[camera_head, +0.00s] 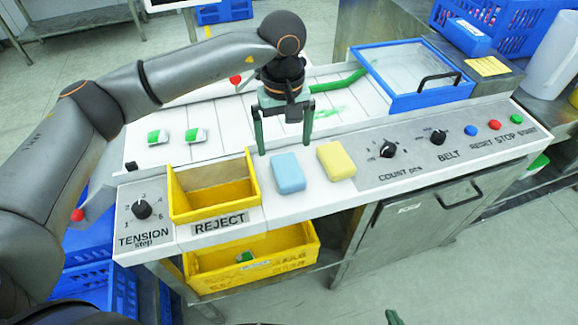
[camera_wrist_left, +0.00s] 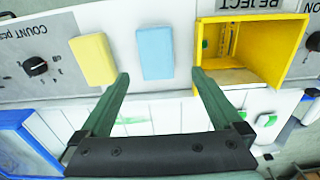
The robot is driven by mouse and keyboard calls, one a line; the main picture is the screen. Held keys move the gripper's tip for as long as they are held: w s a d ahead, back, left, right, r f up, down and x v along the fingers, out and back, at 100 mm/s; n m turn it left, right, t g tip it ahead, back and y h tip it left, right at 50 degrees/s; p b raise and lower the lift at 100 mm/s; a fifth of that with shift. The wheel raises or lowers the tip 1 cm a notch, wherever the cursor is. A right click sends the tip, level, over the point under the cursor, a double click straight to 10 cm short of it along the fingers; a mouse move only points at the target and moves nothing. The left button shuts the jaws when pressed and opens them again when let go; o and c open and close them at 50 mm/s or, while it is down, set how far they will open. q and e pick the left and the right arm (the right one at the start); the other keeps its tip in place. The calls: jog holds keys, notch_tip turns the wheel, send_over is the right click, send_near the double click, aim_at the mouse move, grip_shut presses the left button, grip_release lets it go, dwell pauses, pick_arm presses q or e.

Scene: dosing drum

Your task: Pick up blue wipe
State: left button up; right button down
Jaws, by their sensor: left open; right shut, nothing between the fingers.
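The blue wipe (camera_head: 288,173) lies flat on the light panel, between the yellow reject bin and a yellow wipe (camera_head: 336,160). In the left wrist view the blue wipe (camera_wrist_left: 155,52) shows whole, ahead of the fingertips. My left gripper (camera_head: 283,146) is open and empty, with its fingers pointing down, above and just behind the blue wipe. In the left wrist view the left gripper (camera_wrist_left: 160,75) spans wider than the wipe. Only a green tip of my right gripper (camera_head: 394,318) shows at the bottom edge; it is shut and empty.
The yellow reject bin (camera_head: 183,205) stands left of the wipe, its raised walls close by. Dials (camera_head: 387,150) and buttons (camera_head: 494,125) are to the right. Two small green-and-white packs (camera_head: 196,135) lie on the belt behind. A blue-framed clear cover (camera_head: 410,103) is at the back right.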

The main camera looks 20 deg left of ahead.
aim_at(288, 168)
pick_arm(q)
jog(key=f, duration=0.6)
jog(key=f+p, duration=0.1)
jog(key=f, duration=0.2)
jog(key=shift+w+d, duration=0.1)
jog(key=shift+d, duration=0.2)
jog(key=shift+r, duration=0.1)
jog(key=shift+c, duration=0.4)
jog(key=c, duration=1.2)
